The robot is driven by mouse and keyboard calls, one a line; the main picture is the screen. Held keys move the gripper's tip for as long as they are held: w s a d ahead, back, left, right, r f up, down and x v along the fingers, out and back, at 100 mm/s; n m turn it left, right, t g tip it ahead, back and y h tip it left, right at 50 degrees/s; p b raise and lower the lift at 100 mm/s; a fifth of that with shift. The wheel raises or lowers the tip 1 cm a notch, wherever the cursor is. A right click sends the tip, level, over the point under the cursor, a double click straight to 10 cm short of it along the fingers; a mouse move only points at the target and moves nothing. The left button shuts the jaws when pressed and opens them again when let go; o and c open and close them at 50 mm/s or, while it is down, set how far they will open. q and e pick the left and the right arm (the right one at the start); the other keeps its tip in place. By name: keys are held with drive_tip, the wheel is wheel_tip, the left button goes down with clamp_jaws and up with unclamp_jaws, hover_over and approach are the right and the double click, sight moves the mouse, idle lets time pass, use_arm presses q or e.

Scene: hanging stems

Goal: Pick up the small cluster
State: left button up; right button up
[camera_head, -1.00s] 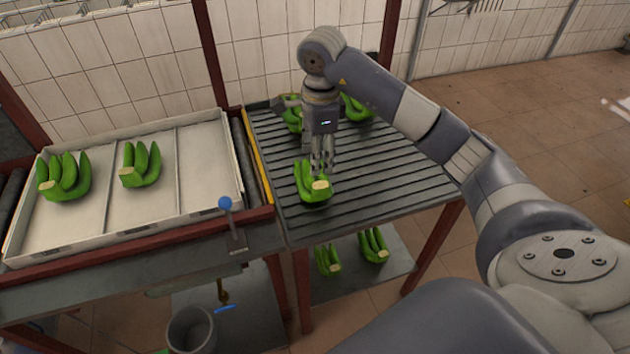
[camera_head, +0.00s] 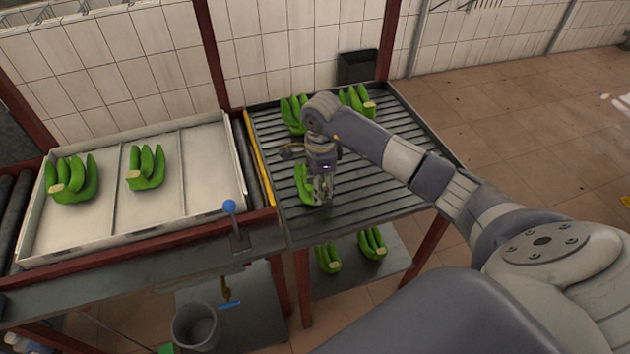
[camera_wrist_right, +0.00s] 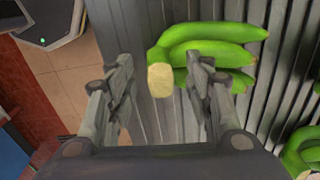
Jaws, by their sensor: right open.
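A small cluster of green bananas (camera_head: 304,184) lies on the slatted rack near its front left. My right gripper (camera_head: 322,198) is right over it and hides part of it. In the right wrist view the cluster (camera_wrist_right: 215,45) has its pale cut stem (camera_wrist_right: 160,80) between the two open fingers (camera_wrist_right: 160,85), with the right finger over the bananas. Whether the fingers touch it I cannot tell. My left gripper is not in view.
Two more clusters (camera_head: 292,113) (camera_head: 357,100) lie at the back of the slatted rack (camera_head: 390,200). A white tray (camera_head: 205,165) with two clusters stands left. A blue-knobbed lever (camera_head: 230,207) stands at the front. More clusters lie on the shelf (camera_head: 340,280) below.

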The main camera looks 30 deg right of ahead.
clamp_jaws()
drive_tip(key=shift+r, duration=0.1)
drive_tip(key=shift+w, duration=0.1)
